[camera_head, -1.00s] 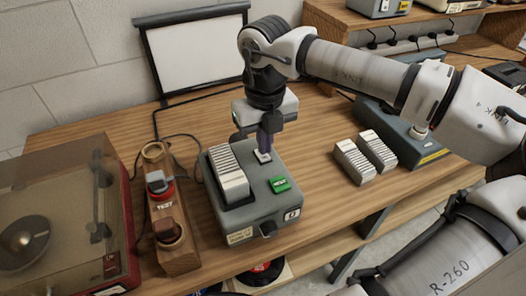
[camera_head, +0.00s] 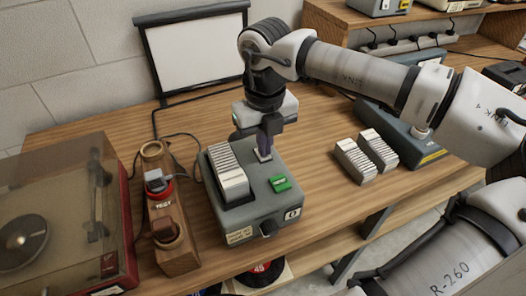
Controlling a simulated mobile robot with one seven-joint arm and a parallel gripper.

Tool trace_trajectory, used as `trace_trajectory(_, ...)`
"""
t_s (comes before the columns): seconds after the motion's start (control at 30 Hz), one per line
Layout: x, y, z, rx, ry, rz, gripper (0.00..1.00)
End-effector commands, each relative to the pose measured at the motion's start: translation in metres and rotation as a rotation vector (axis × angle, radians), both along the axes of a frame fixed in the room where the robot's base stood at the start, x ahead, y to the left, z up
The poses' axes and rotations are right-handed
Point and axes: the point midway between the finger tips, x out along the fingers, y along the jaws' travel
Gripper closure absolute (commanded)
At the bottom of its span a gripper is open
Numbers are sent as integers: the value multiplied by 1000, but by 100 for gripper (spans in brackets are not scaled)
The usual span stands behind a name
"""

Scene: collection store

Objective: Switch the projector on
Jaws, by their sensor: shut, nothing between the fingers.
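The projector (camera_head: 246,222) is a grey box on the wooden table, with a row of white slides (camera_head: 229,172) in a tray on its top. The screen (camera_head: 196,55) behind looks plain white.
A wooden block with switches (camera_head: 175,238) stands left of the projector. A record player (camera_head: 60,215) with a clear lid is at far left. Two slide stacks (camera_head: 365,156) and a grey-blue device (camera_head: 398,130) are to the right. Cables lie behind the projector.

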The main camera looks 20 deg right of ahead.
Motion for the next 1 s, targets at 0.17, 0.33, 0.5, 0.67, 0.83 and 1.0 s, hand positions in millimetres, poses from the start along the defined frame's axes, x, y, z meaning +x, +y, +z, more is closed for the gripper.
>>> trace_trajectory(0.17,0,0,-4,0,0,0,100)
trace_trajectory(0.33,0,0,-6,0,0,0,100)
trace_trajectory(0.5,0,0,-9,0,0,0,100)
trace_trajectory(0.67,0,0,-8,0,0,0,100)
trace_trajectory(0.83,0,0,1,0,0,-1,100)
trace_trajectory(1.0,0,0,15,0,-1,-1,100)
